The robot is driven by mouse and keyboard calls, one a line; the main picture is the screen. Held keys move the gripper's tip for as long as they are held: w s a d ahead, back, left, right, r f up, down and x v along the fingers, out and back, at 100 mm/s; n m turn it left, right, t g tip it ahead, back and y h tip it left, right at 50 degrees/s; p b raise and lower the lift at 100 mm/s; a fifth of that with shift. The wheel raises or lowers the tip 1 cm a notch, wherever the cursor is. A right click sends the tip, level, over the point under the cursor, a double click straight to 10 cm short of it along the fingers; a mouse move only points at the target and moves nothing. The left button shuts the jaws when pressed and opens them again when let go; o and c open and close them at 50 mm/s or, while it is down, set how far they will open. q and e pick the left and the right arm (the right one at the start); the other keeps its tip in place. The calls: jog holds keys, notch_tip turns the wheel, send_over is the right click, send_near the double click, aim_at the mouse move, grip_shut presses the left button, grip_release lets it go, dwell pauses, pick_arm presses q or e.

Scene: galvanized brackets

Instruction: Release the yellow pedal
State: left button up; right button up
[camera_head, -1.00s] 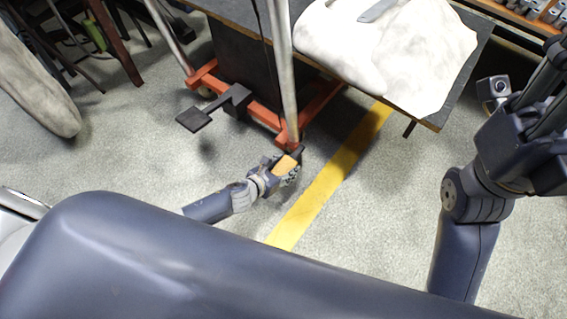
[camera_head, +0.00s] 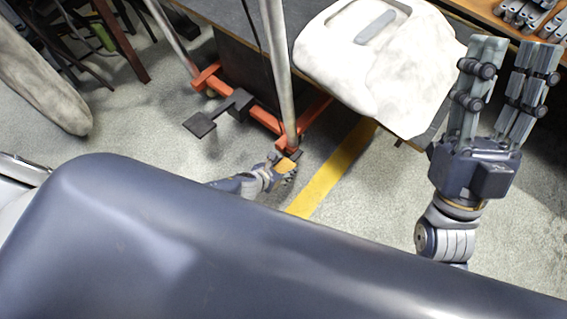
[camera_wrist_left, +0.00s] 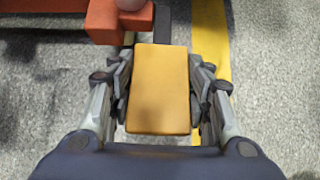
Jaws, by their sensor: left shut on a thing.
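The yellow pedal (camera_head: 287,164) is a flat, rounded block low down at the foot of an upright metal post. In the left wrist view the pedal (camera_wrist_left: 158,95) fills the middle, between the fingers. My left gripper (camera_wrist_left: 160,78) is shut on it, with one finger along each side. In the head view my left gripper (camera_head: 282,170) is small and partly hides the pedal. My right gripper (camera_head: 512,62) is raised at the right of the head view, its fingers apart and nothing between them.
An orange frame (camera_head: 262,115) with a black pedal (camera_head: 199,125) stands beside the post (camera_head: 278,85). A table holding a pale cushion-like piece (camera_head: 385,60) is behind. A yellow floor stripe (camera_head: 335,170) runs close by.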

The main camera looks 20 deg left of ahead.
pick_arm(q)
jog(key=p, duration=0.1)
jog(key=r+p, duration=0.1)
jog(key=shift+w+d+g+p, duration=0.15)
jog(key=shift+d+g+p, duration=0.15)
jog(key=shift+g+p, duration=0.1)
jog(key=shift+a, duration=0.15)
jog(key=shift+w, duration=0.1)
pick_arm(e)
jog(key=w+f+g+h, duration=0.2)
jog(key=w+f+g, duration=0.4)
jog(key=w+f, duration=0.1)
jog(key=shift+a+f+h, duration=0.3)
jog(key=shift+f, duration=0.25)
jog(key=shift+w, duration=0.1)
pick_arm(q)
jog(key=o, duration=1.5)
jog(key=shift+a, duration=0.15)
jog(key=shift+f, duration=0.1)
jog(key=shift+a, duration=0.1)
